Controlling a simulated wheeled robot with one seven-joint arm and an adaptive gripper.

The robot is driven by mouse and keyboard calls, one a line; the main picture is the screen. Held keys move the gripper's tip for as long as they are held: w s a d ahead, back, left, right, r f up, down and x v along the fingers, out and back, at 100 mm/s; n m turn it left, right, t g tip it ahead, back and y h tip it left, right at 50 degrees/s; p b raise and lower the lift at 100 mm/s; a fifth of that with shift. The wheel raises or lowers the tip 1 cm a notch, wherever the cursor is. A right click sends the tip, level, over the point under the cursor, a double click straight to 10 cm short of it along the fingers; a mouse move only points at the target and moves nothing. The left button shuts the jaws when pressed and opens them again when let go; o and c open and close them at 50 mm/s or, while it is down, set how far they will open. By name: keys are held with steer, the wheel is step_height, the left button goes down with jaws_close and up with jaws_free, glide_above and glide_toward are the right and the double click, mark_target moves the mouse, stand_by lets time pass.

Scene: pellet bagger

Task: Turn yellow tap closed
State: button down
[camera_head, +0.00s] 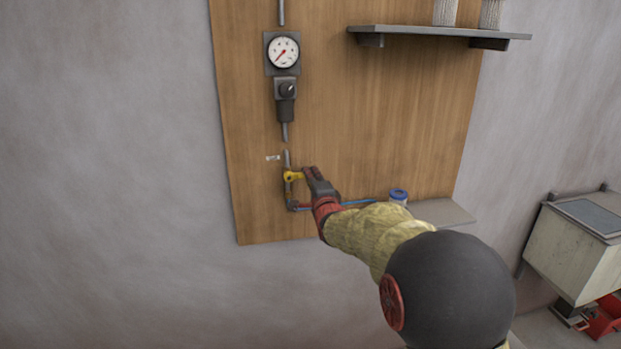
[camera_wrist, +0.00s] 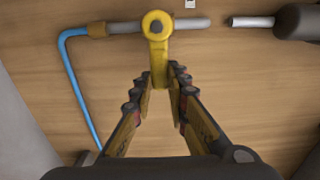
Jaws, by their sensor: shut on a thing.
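The yellow tap (camera_head: 292,176) is on a thin grey pipe low on the wooden board. In the wrist view the tap (camera_wrist: 157,26) has a round hub on the pipe, and its lever sticks out at right angles to the pipe, toward my gripper. My gripper (camera_wrist: 160,82) has its fingertips shut on the end of the lever. In the head view my gripper (camera_head: 306,174) reaches the tap from the right, and my arm covers part of the board below it.
A blue hose (camera_wrist: 75,85) runs from the pipe's end near the tap. A round gauge (camera_head: 283,52) and a black regulator (camera_head: 287,90) sit above on the board. A grey shelf (camera_head: 430,32) is at upper right. A blue-topped container (camera_head: 398,196) stands on a lower shelf.

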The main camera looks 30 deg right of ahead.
steer(key=shift+f, duration=0.1)
steer(key=c, duration=1.8)
jaws_free()
steer(key=shift+o, duration=0.4)
steer(key=v, duration=1.2)
